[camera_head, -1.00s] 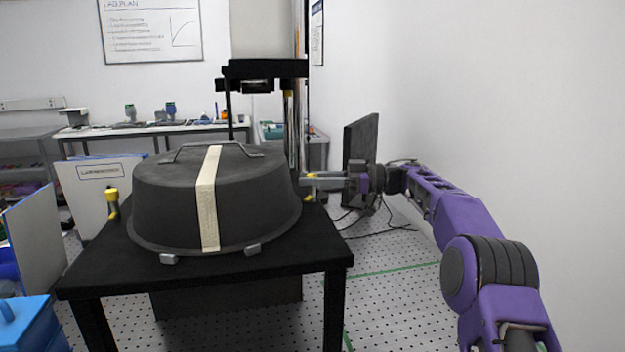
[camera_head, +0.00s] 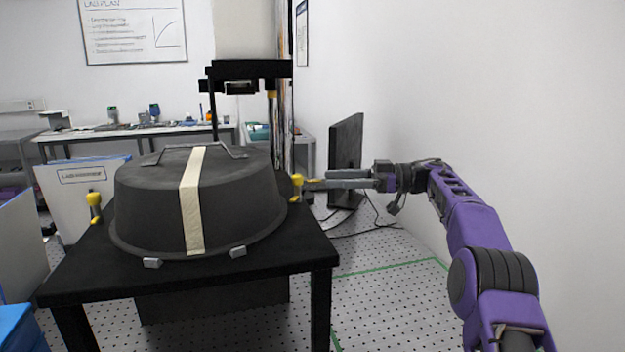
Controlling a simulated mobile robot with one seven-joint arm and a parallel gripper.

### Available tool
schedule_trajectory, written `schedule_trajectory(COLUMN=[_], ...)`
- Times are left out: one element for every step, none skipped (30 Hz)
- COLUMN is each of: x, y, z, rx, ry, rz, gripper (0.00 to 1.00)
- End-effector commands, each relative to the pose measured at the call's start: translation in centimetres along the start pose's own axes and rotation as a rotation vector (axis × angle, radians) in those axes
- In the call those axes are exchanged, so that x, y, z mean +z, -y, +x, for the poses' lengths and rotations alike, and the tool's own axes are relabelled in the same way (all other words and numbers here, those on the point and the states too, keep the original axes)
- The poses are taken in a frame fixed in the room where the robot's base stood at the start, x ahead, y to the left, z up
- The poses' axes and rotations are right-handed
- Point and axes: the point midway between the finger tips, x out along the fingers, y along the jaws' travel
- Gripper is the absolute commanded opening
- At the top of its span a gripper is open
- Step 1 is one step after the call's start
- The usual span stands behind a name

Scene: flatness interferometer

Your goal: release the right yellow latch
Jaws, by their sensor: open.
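The right yellow latch (camera_head: 297,186) stands at the right edge of the black table, beside the dark domed cover (camera_head: 240,205). My gripper (camera_head: 312,183) reaches in from the right, level with the latch. Its fingers are open, and their tips are at or very close to the latch; I cannot tell whether they touch it. A second yellow latch (camera_head: 94,206) stands upright at the table's left edge. The cover has a pale strip down its front and a grey handle on top.
The black table (camera_head: 190,281) carries the cover. A column with a black bracket (camera_head: 247,69) rises behind it. A dark monitor (camera_head: 346,145) stands behind my gripper, with cables on the floor. White panels are at left, a white wall at right.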

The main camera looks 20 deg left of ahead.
Motion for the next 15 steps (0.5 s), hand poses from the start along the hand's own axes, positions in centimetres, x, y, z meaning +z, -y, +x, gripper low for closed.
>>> schedule_trajectory(x=[0.1,0.1,0.0,0.0,0.0,0.0,0.0,0.0,0.0,0.0,0.0,0.0,0.0,0.0,0.0], y=[-0.1,-0.1,-0.1,-0.1,-0.1,-0.1,-0.1,0.0,0.0,0.0,0.0,0.0,0.0,0.0,0.0], z=[-0.7,-1.0,-1.4,-1.7,-1.9,-2.2,-2.4,-2.5,-2.6,-2.7,-2.7,-2.8,-2.8,-2.8,-2.8], rx=[0.002,0.002,0.001,0.001,0.001,0.001,0.001,0.001,0.0,0.0,-0.001,-0.001,-0.001,-0.001,-0.001], ry=[0.0,0.0,-0.001,-0.001,-0.001,-0.002,-0.002,-0.001,-0.001,-0.001,-0.001,-0.001,-0.001,-0.001,-0.001], rz=[-0.001,0.0,-0.002,-0.001,-0.001,0.0,0.0,-0.001,-0.001,0.0,0.0,0.0,0.0,0.001,0.001], gripper=[0.61,0.61,0.61,0.61,0.61,0.61,0.61,0.61,0.61,0.61,0.61,0.61,0.61,0.61,0.61])
